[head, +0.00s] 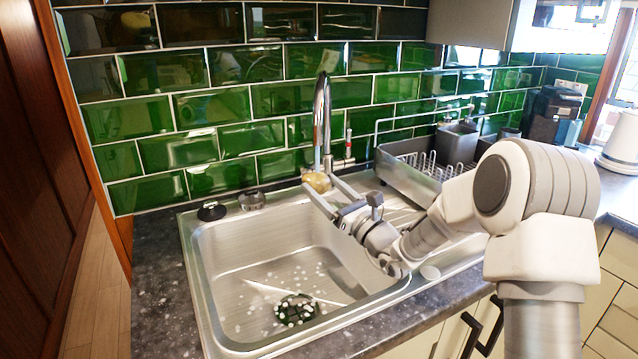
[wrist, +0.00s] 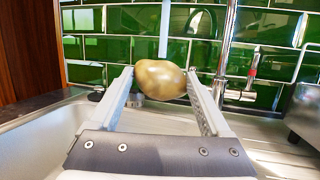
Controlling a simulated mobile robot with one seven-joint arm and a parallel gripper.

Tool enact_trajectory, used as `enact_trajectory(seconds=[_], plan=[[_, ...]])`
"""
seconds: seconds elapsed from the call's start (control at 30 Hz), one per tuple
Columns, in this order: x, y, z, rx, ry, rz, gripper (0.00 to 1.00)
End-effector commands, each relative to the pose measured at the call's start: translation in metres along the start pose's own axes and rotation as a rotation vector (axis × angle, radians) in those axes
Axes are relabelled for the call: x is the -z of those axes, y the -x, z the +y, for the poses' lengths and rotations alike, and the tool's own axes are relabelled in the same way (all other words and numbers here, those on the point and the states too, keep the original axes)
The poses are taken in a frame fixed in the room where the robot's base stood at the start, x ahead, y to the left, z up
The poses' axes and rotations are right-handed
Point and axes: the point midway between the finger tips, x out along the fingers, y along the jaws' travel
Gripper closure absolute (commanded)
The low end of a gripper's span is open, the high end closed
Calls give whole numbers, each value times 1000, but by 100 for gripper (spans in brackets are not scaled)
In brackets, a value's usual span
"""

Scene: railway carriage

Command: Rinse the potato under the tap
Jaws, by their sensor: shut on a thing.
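In the wrist view the potato (wrist: 160,80) is held between the two fingertips. My gripper (head: 320,184) is shut on it, and its fingers (wrist: 160,84) reach toward the tiled wall. The chrome tap (head: 322,115) curves up behind the sink. Its upright pipe (wrist: 228,42) stands right of the potato in the wrist view. A pale vertical strip (wrist: 165,32), which looks like running water, comes down to the potato's top.
The steel sink basin (head: 215,255) holds a dark drain strainer (head: 297,309) and pale specks. Two small dark items, a plug (head: 212,211) and a strainer (head: 251,200), sit on its back left rim. A dish rack (head: 415,165) stands right of the tap. Green tiles close the back.

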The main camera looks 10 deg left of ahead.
Motion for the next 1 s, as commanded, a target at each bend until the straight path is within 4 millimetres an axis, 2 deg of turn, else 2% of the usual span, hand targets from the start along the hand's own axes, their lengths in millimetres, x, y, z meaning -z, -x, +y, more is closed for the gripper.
enact_trajectory(seconds=[1.0], plan=[[-4,11,-8,0,0,-1,78]])
